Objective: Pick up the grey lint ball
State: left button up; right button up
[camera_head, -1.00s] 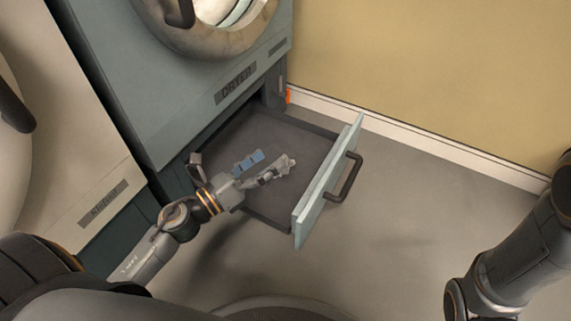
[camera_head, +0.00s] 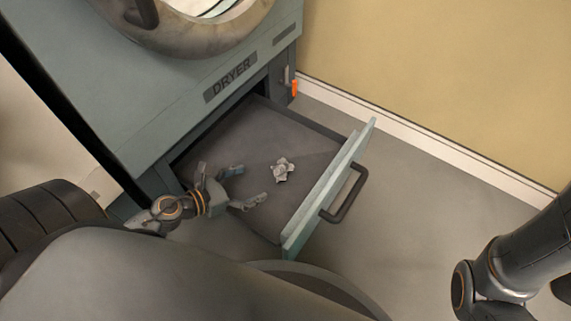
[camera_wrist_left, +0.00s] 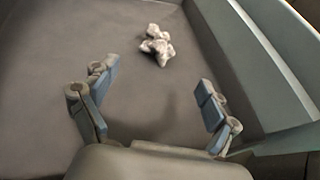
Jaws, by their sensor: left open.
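The grey lint ball (camera_head: 283,170) is a small, crumpled, pale grey lump. It lies on the floor of the open drawer under the dryer, towards the drawer's front panel. It also shows in the left wrist view (camera_wrist_left: 156,45), beyond the fingertips and roughly between their lines. My left gripper (camera_head: 249,186) is open and empty over the drawer, to the left of the lint ball and apart from it. Its two spread fingers also show in the left wrist view (camera_wrist_left: 158,86). My right gripper is out of view; only part of my right arm shows at the right.
The drawer (camera_head: 325,190) is pulled out, with a pale teal front panel and a dark handle (camera_head: 347,196). The dryer (camera_head: 175,85) stands above it. A small orange piece (camera_head: 295,88) is by the wall corner. Grey floor (camera_head: 420,190) is clear to the right.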

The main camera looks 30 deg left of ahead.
aim_at(273, 174)
pick_arm(q)
jog(key=x, duration=0.6)
jog(key=shift+b+x, duration=0.65)
jog(key=shift+x, duration=2.1)
jog(key=shift+a, duration=0.1)
jog(key=shift+c, duration=0.4)
jog(key=shift+r, duration=0.1)
jog(key=c, duration=1)
